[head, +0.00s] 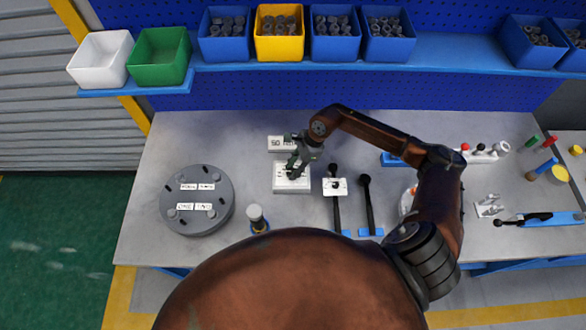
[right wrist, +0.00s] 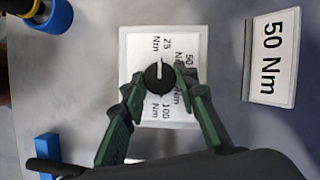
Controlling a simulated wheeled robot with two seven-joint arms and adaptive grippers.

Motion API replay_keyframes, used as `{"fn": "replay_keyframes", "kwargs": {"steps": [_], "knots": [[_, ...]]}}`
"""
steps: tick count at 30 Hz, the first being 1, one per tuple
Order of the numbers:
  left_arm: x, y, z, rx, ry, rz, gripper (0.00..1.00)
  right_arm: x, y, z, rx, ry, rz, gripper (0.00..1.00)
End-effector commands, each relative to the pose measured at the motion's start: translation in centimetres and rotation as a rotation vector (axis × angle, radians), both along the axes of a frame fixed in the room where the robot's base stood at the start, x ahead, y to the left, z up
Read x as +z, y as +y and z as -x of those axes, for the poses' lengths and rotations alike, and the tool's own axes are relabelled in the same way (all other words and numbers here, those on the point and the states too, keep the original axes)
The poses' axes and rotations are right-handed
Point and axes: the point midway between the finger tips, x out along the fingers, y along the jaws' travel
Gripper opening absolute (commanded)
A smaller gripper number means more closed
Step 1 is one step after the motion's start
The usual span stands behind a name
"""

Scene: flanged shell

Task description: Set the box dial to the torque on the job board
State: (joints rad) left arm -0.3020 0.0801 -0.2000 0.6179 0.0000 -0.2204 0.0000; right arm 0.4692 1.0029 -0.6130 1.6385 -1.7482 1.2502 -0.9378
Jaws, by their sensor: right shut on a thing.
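The white dial box (head: 292,184) sits mid-table in the head view; its face (right wrist: 132,48) shows in the right wrist view. It is marked 25 Nm, 50 Nm and 100 Nm around a black knob (right wrist: 158,78). The knob's white pointer line faces the 25 Nm mark. The job board (right wrist: 272,58), a small card beside the box, reads 50 Nm; it also shows in the head view (head: 278,144). My right gripper (right wrist: 161,88) is shut on the knob, one green finger on each side. The fingers partly hide the 50 Nm mark. My left gripper is out of view.
A grey flanged shell (head: 197,200) with labels stands on the left. A socket-like tool (head: 257,217) and black-handled tools (head: 368,205) stand near the front edge. Bins of parts (head: 279,42) line the shelf behind. The table between shell and box is clear.

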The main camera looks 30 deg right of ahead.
Motion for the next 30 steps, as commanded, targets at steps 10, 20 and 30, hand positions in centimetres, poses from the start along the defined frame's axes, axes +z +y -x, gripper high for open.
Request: {"fn": "replay_keyframes", "kwargs": {"steps": [10,20,30], "knots": [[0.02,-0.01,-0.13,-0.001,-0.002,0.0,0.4,0.02,-0.02,0.0,-0.007,0.0,0.0,0.04],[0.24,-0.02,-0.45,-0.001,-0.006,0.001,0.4,0.06,0.02,0.17,-0.138,0.0,0.0,0.04],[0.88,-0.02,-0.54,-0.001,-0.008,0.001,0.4,0.14,0.18,0.38,-0.437,-0.002,-0.001,0.04]]}}
